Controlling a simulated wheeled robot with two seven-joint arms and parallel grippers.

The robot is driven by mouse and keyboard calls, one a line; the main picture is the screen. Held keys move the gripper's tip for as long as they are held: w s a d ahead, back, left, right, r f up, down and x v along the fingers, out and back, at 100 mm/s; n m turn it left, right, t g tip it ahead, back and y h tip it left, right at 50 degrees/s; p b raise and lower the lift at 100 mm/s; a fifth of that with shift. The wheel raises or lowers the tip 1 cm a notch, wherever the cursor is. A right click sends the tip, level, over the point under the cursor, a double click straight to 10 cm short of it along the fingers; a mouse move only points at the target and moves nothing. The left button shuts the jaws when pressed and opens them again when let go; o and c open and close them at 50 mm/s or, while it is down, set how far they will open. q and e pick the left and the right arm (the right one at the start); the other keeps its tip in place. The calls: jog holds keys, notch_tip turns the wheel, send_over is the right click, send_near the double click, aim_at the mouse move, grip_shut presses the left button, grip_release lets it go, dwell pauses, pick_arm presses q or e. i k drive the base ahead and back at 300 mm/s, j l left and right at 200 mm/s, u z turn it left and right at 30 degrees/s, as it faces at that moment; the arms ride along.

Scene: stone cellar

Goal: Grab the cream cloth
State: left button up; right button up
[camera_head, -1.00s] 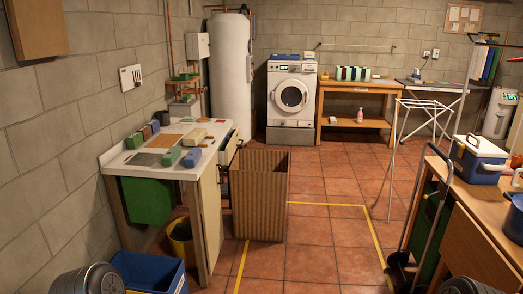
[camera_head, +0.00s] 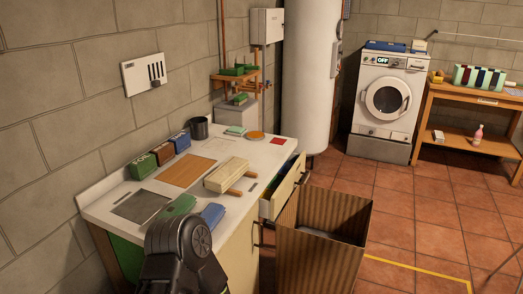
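A cream, folded-looking piece that I take for the cream cloth (camera_head: 226,171) lies on the white worktop (camera_head: 131,207), right of its middle. Two short wooden bars stick out from under its right side. A green folded piece (camera_head: 181,204) and a blue one (camera_head: 212,214) lie nearer the front edge. A dark link of my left arm rises at the bottom, in front of the worktop. Neither of my grippers shows in this view.
A partly open drawer (camera_head: 284,191) juts out from the worktop's right side. A tall brown striped bin (camera_head: 318,262) stands beside it. Tiled floor is free at right.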

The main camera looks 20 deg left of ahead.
aim_at(220, 181)
jog(key=i, duration=1.15)
jog(key=u, duration=0.05)
